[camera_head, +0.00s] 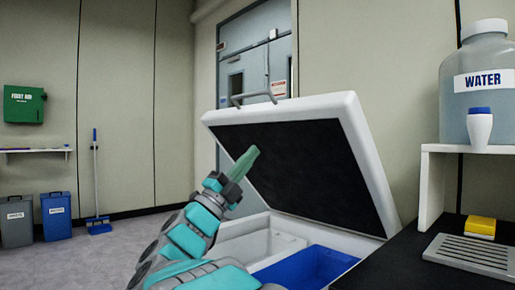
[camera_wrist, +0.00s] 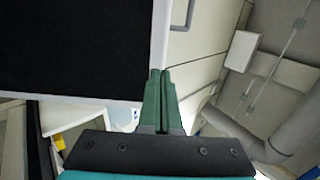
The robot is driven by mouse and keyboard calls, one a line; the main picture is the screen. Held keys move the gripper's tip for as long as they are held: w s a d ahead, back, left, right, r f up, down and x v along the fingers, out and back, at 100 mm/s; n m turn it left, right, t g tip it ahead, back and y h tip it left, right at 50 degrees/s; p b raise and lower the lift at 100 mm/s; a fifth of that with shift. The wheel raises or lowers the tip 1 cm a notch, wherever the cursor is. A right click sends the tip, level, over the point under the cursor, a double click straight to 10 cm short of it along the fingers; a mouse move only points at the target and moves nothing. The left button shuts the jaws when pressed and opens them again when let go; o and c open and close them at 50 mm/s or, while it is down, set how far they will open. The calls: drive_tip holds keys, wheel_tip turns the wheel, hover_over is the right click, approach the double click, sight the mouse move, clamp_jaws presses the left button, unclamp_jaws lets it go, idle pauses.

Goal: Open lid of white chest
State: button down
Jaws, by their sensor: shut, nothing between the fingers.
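The white chest (camera_head: 262,222) stands ahead of my arm. Its lid (camera_head: 352,112) is raised and tilted, with its dark underside facing me and a grey handle (camera_head: 254,97) at its upper edge. Inside the chest are a white compartment and a blue bin (camera_head: 308,267). My gripper (camera_head: 252,152) is shut and empty, in front of the lid's dark underside. I cannot tell whether it touches the lid. In the wrist view, the green fingertips (camera_wrist: 158,74) are together beside the white rim of the lid (camera_wrist: 75,98).
A black counter (camera_head: 405,262) with a yellow sponge (camera_head: 481,226) and a grey rack stands at the right. A shelf above holds a water jug (camera_head: 484,95). Blue and grey bins, a broom and a first aid box are at the far left. The floor there is clear.

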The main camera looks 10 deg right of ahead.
sight(283, 115)
drive_tip(key=x, duration=1.2)
drive_tip(key=shift+d+r, duration=0.1)
drive_tip(key=shift+r, duration=0.05)
